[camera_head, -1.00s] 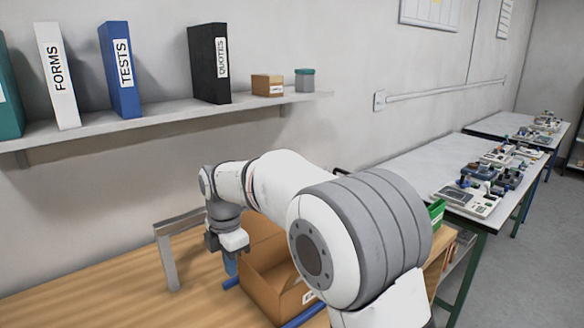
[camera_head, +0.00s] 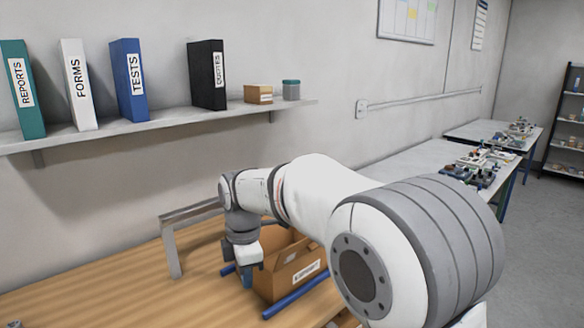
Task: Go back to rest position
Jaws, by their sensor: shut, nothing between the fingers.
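My arm reaches from the lower right toward the wooden table (camera_head: 120,285). My gripper (camera_head: 246,280) points down at the end of the arm, just left of an open cardboard box (camera_head: 275,288) with a white label. Its blue fingertips are small in the picture, and nothing shows between them. I cannot tell whether they touch the table or the blue rail below. Part of the box is hidden behind my arm.
A grey metal frame (camera_head: 172,247) stands behind my gripper. A blue rail (camera_head: 295,298) runs along the front of the box. A wall shelf (camera_head: 150,126) holds binders and small containers.

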